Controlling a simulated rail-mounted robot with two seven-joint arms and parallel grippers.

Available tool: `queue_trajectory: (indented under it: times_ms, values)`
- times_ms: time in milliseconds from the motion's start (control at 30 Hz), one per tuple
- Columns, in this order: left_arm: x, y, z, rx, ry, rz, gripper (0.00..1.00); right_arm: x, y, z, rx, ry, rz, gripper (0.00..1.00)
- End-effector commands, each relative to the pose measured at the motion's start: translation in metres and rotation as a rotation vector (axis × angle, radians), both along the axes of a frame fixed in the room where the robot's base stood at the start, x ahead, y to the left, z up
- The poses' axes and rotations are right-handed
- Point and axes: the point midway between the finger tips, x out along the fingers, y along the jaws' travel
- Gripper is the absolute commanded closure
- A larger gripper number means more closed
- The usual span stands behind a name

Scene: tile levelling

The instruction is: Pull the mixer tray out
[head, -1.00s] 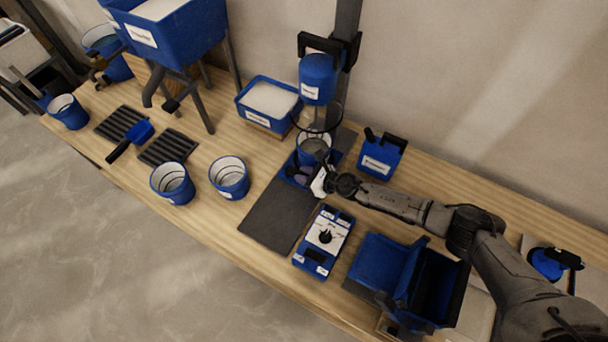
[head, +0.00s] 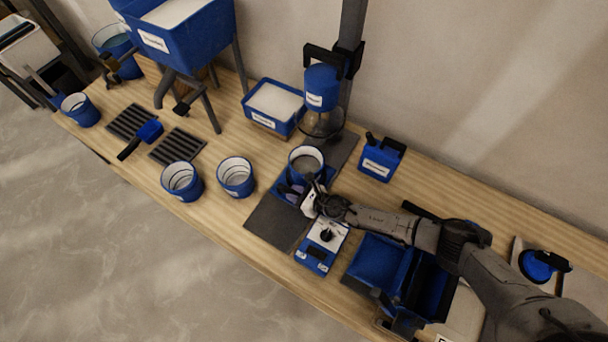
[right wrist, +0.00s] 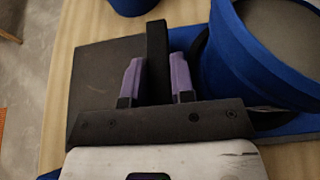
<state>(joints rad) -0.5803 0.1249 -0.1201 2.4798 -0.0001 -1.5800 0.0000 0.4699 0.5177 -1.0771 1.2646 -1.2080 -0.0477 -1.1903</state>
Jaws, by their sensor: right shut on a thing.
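The blue mixer tray (head: 331,178) lies on a dark mat below and in front of the mixer (head: 321,88), with a blue bucket (head: 306,164) of grey contents standing on it. In the right wrist view the bucket (right wrist: 262,50) fills the upper right, and a strip of the tray (right wrist: 290,127) shows under it. My right gripper (head: 296,191) is at the tray's front. Its purple fingers are shut on the black upright handle (right wrist: 157,45), one on each side. The bucket is upright and clear of the mixer's glass guard. My left gripper is not in view.
The dark mat (head: 274,224) is bare in front of the gripper. A control box (head: 322,249) stands close to its right, near my arm. Two buckets (head: 235,176) (head: 181,180) stand to the left. A blue canister (head: 381,159) is at the right rear.

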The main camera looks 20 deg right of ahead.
Motion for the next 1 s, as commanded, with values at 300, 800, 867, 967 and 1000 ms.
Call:
queue_trajectory:
  times_ms: [300,800,867,967,1000]
  values:
    - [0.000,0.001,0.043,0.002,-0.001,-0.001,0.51,-0.047,0.064,0.006,0.006,0.002,0.001,1.00]
    - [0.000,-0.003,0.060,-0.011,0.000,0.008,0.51,-0.080,0.110,0.002,0.003,-0.002,0.001,1.00]
    - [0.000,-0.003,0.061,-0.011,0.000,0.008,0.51,-0.081,0.112,0.002,0.002,-0.002,0.001,1.00]
    - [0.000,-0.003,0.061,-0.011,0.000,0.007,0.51,-0.082,0.112,0.002,0.002,-0.002,0.001,1.00]
    - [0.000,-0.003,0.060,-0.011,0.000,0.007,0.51,-0.082,0.112,0.001,0.002,-0.002,0.001,1.00]
